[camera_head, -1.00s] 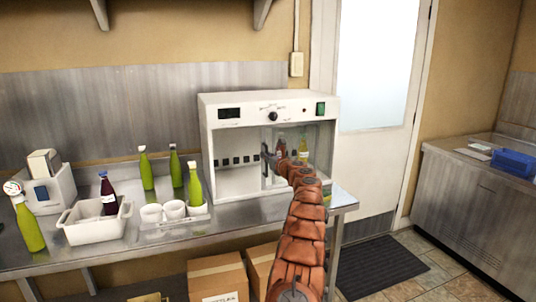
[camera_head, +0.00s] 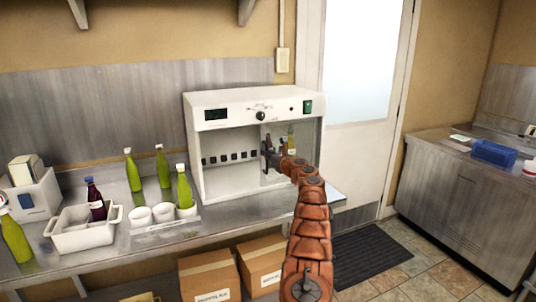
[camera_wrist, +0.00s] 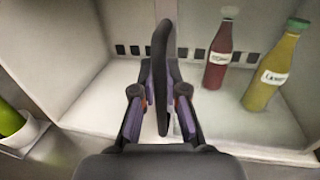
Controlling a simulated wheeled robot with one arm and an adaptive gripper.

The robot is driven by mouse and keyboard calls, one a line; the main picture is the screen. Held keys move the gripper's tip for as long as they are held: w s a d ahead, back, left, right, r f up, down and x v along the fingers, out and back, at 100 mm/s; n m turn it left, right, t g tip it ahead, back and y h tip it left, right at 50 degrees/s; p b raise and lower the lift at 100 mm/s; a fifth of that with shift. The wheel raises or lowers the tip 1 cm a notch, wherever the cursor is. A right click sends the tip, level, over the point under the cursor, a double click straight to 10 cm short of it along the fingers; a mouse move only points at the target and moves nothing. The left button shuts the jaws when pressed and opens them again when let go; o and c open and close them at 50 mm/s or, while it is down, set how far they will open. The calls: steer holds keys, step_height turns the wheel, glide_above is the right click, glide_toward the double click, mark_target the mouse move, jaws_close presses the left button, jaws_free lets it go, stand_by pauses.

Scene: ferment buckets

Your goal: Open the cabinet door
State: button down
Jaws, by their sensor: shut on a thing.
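The white cabinet (camera_head: 218,98) stands on the steel counter, its left part showing an uncovered interior. A clear door pane (camera_head: 309,150) shows at its right side. My gripper (camera_head: 271,157) is at the cabinet front, with its fingers closed around the dark upright door handle (camera_wrist: 162,75), which stands between the finger pads in the wrist view. A red bottle (camera_wrist: 219,55) and a yellow bottle (camera_wrist: 269,68) stand inside on the right. My arm hides part of the cabinet's lower right front.
Left of the cabinet are green bottles (camera_head: 133,172), white cups (camera_head: 163,213) and a white bin (camera_head: 80,236) with a dark bottle. Cardboard boxes (camera_head: 210,279) sit below the counter. A dark mat (camera_head: 372,254) lies on the floor at right. A blue tray (camera_head: 494,153) is on the right counter.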

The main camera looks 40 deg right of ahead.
steer(key=c, duration=1.2)
jaws_free()
steer(key=shift+s, duration=0.15)
steer(key=s, duration=1.1)
steer(key=shift+s+a, duration=0.3)
steer(key=shift+s, duration=0.05)
